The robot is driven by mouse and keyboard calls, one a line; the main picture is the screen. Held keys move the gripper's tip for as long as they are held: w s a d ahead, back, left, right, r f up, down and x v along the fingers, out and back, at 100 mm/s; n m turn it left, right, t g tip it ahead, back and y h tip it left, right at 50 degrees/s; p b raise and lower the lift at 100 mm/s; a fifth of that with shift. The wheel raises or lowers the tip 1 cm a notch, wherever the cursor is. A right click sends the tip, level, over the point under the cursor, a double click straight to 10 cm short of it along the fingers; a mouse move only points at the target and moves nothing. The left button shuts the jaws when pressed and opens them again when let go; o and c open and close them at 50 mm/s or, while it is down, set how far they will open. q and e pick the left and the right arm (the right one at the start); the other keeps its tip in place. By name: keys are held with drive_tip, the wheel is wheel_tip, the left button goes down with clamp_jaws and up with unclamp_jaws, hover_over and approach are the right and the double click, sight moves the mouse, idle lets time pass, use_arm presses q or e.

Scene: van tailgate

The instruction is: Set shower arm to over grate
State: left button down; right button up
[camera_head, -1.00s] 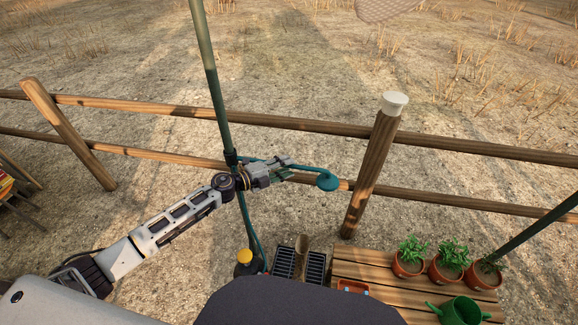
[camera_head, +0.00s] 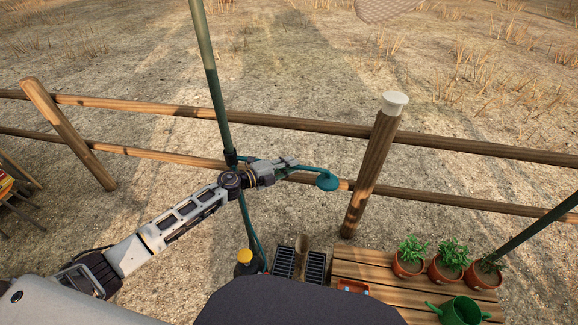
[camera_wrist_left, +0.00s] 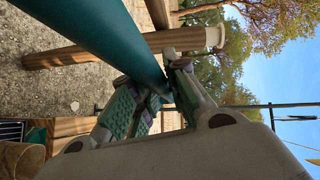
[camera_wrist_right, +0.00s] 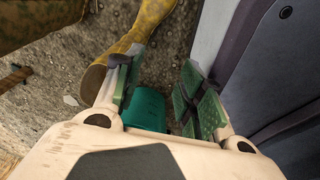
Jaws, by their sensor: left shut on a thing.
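The teal shower arm (camera_head: 308,169) reaches right from the dark green pole (camera_head: 216,90) and ends in a round shower head (camera_head: 327,181). My left gripper (camera_head: 287,164) is shut on the arm between pole and head. In the left wrist view the teal tube (camera_wrist_left: 115,38) runs down to between the green finger pads of the left gripper (camera_wrist_left: 152,103). The dark slotted grate (camera_head: 315,266) lies on the ground, below the shower head and slightly to its left, partly hidden by my body. My right gripper (camera_wrist_right: 157,95) is open and shows only in the right wrist view.
A wooden fence post (camera_head: 370,170) stands just right of the shower head. A wooden platform (camera_head: 375,265) right of the grate bears potted plants (camera_head: 451,258) and a green watering can (camera_head: 462,310). A yellow boot (camera_wrist_right: 135,40) is near my right gripper.

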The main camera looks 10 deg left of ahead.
use_arm(q)
drive_tip(key=shift+s, duration=0.15)
drive_tip(key=s+a+m+g+h+b, duration=0.2)
drive_tip(key=s+m+g, duration=0.1)
drive_tip(key=s, duration=0.3)
drive_tip(key=s+a+m+g+h+b, duration=0.1)
drive_tip(key=s+a+m+g+h, duration=0.1)
drive_tip(key=s+m+g, duration=0.2)
drive_tip(key=shift+s+g+h+b, duration=0.35)
drive_tip(key=shift+s+g, duration=0.55)
drive_tip(key=shift+s, duration=0.25)
use_arm(e)
drive_tip(key=w+a, duration=0.4)
drive_tip(key=w, duration=0.3)
drive_tip(key=shift+r+t, duration=0.3)
drive_tip(key=shift+r, duration=0.05)
use_arm(q)
drive_tip(key=c, duration=1.4)
unclamp_jaws()
use_arm(e)
drive_tip(key=shift+s+a+y, duration=0.1)
drive_tip(key=shift+y, duration=0.2)
use_arm(q)
drive_tip(key=shift+a, duration=0.1)
